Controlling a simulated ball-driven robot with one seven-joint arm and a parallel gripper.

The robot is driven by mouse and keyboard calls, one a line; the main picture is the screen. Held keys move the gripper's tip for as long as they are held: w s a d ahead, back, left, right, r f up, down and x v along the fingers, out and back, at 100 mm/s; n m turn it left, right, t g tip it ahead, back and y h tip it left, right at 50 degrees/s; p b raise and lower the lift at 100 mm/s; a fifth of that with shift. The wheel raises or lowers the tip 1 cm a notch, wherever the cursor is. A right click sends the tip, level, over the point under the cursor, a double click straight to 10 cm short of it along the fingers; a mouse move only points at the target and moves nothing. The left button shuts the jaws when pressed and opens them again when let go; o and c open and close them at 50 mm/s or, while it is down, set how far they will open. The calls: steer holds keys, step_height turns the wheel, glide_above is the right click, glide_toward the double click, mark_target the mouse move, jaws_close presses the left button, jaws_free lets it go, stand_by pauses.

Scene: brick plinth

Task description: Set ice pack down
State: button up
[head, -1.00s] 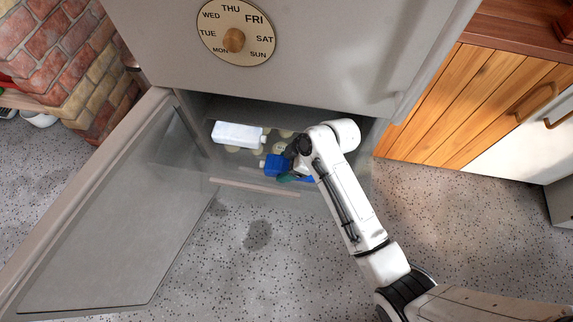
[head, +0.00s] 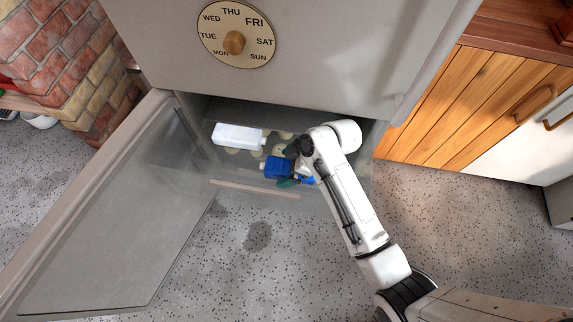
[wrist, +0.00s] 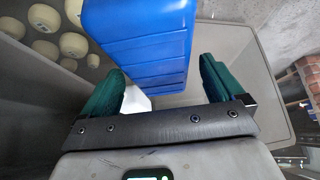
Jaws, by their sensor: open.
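The ice pack is a blue block (head: 278,167) in the clear drawer of the open refrigerator, at the drawer's front side in the head view. In the wrist view the blue ice pack (wrist: 138,42) fills the upper middle, in front of and between the green fingers. My gripper (head: 290,167) is at the right end of the pack with its jaws open. In the wrist view my gripper (wrist: 162,70) shows a wide gap between its fingers, with clear space beside the right one. Whether the left finger touches the pack, I cannot tell. The pack's underside is hidden.
A white bottle-like container (head: 237,134) lies behind the pack in the drawer. Several pale round items (wrist: 45,50) lie in the drawer too. The open refrigerator door (head: 110,215) stands at left. A day dial (head: 236,36) is on the upper panel.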

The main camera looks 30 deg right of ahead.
steer(key=p+v, duration=0.2)
steer(key=v, duration=0.5)
stand_by(0.4)
